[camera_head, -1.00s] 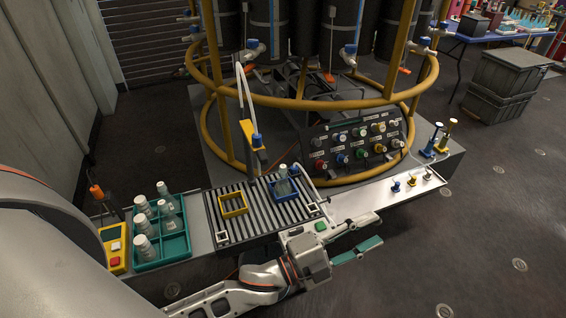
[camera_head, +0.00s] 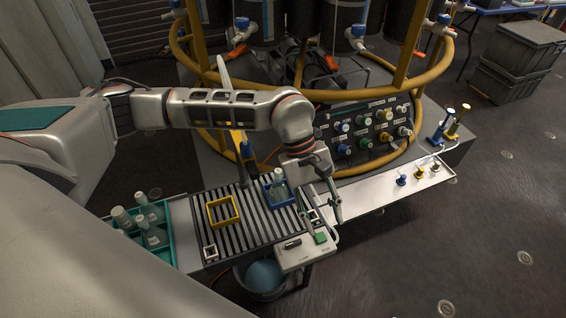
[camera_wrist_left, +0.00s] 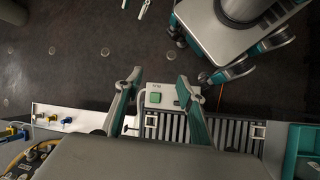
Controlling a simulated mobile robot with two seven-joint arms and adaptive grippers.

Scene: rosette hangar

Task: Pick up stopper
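Three small stoppers stand in a row on the pale shelf (camera_head: 360,203) at the right in the head view: a blue stopper (camera_head: 402,180), a yellow stopper (camera_head: 419,173) and a white stopper (camera_head: 435,167). They also show at the left of the left wrist view, with the blue stopper (camera_wrist_left: 67,120) nearest my gripper. My left gripper (camera_head: 321,214) points down near the right end of the slatted rack, left of the stoppers. In the left wrist view my left gripper (camera_wrist_left: 158,77) is open and empty. My right gripper (camera_wrist_left: 135,7) shows only fingertips, apart, at the top edge.
A bottle (camera_head: 279,183) stands in a blue frame on the slatted rack (camera_head: 252,219), beside an empty yellow frame (camera_head: 222,210). A box with a green button (camera_head: 320,238) sits at the rack's front. A teal crate (camera_head: 166,249) holds bottles. A knob panel (camera_head: 362,130) stands behind.

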